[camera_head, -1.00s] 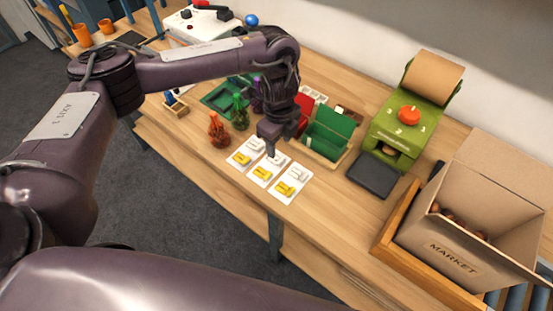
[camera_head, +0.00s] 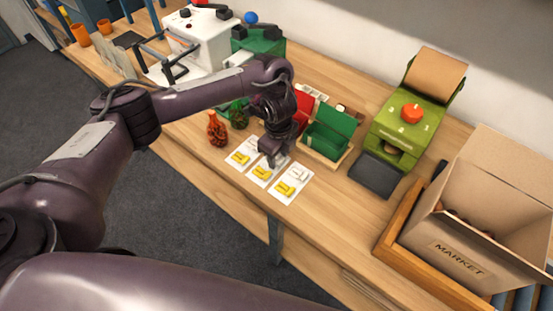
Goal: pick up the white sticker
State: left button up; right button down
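Three white cards lie in a row on the wooden table: a left card (camera_head: 233,164), a middle card (camera_head: 254,181) and a right card (camera_head: 280,195). Each bears a yellow sticker, such as the middle one (camera_head: 262,172). A white sticker (camera_head: 298,174) shows on the right card. My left gripper (camera_head: 275,161) points down at the upper part of the middle card and hides the white sticker there. Its fingertips are too small and dark to show whether they are open or touching the sticker. My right gripper is out of view.
Green and red holders (camera_head: 329,132) stand just behind the cards. A green machine (camera_head: 405,120) with a dark pad (camera_head: 375,174) and a cardboard market box (camera_head: 462,255) are to the right. Orange and green figures (camera_head: 217,130) stand left. The table front is clear.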

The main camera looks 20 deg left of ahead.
pick_arm(q)
jog(key=c, duration=0.8)
grip_shut()
